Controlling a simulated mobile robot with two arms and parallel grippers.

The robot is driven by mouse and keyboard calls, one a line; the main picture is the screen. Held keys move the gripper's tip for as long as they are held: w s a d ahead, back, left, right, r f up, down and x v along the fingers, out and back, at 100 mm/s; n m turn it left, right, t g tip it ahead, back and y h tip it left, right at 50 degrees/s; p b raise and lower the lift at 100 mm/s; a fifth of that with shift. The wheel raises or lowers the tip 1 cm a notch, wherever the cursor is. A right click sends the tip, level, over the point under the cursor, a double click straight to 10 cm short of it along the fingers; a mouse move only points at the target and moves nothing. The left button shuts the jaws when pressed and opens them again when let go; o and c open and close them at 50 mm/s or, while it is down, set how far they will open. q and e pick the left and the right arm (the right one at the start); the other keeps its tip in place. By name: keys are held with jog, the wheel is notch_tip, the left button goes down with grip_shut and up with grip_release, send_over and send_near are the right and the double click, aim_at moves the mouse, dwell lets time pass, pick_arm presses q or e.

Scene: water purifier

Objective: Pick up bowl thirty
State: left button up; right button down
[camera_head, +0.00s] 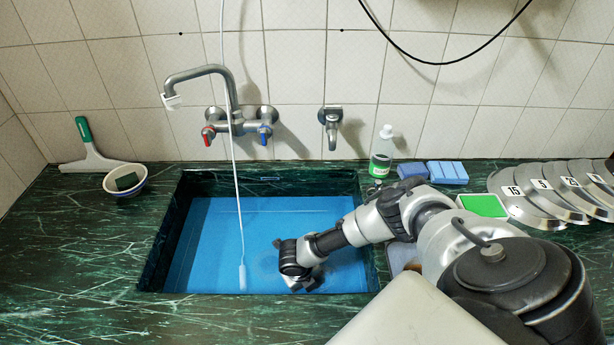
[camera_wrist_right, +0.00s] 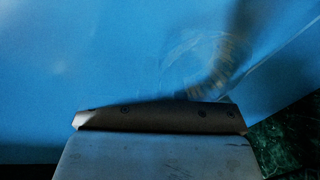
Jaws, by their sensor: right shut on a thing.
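My right gripper (camera_head: 308,284) reaches down into the blue water of the sink, near its front right. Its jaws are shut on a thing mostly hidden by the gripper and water. A faint, clear round shape, perhaps a glass bowl (camera_head: 268,263), shows in the water just left of the gripper. The right wrist view also shows this blurred clear round shape (camera_wrist_right: 190,65) beyond the finger parts (camera_wrist_right: 160,118). No number thirty can be read on it. My left gripper is out of view.
The sink has dark green marble walls (camera_head: 160,235). A white cord (camera_head: 236,150) hangs into the water. A white bowl with a sponge (camera_head: 112,190) stands left. A soap bottle (camera_head: 382,155), blue sponges (camera_head: 447,172) and numbered metal discs (camera_head: 520,205) stand right.

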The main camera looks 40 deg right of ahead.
jog(key=shift+d+r+p+v, duration=0.1)
jog(key=shift+d+v, duration=0.2)
jog(key=shift+v, duration=1)
jog(key=shift+d+r+p+v, duration=0.1)
jog(key=shift+d+v, duration=0.2)
jog(key=shift+v, duration=1)
jog(key=shift+d+p+v, duration=0.1)
jog(key=shift+d+v, duration=0.2)
jog(key=shift+v, duration=1)
jog(key=shift+s+r, duration=0.15)
jog(key=shift+r, duration=0.05)
